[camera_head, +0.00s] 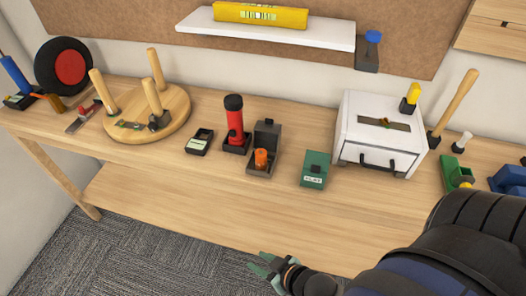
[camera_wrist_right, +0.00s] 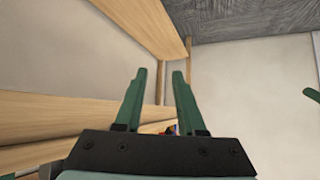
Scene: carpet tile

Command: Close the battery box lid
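A small dark box (camera_head: 262,170) stands on the wooden table, with its lid (camera_head: 267,133) raised upright at the back. An orange cylinder (camera_head: 261,158) stands inside it; I take this for the battery box. My right gripper (camera_head: 264,266) is in front of the table's front edge, below and apart from the box. In the right wrist view its two green fingers (camera_wrist_right: 159,75) are apart with nothing between them. My left gripper does not show in the head view. A green tip (camera_wrist_right: 312,94) at the right edge of the wrist view may be its finger.
A red flashlight (camera_head: 235,124) and a black tray (camera_head: 200,141) stand left of the box. A green box (camera_head: 314,170) and a white drawer box (camera_head: 382,150) are to its right. A round wooden stool (camera_head: 178,112) lies legs up farther left. The table front is clear.

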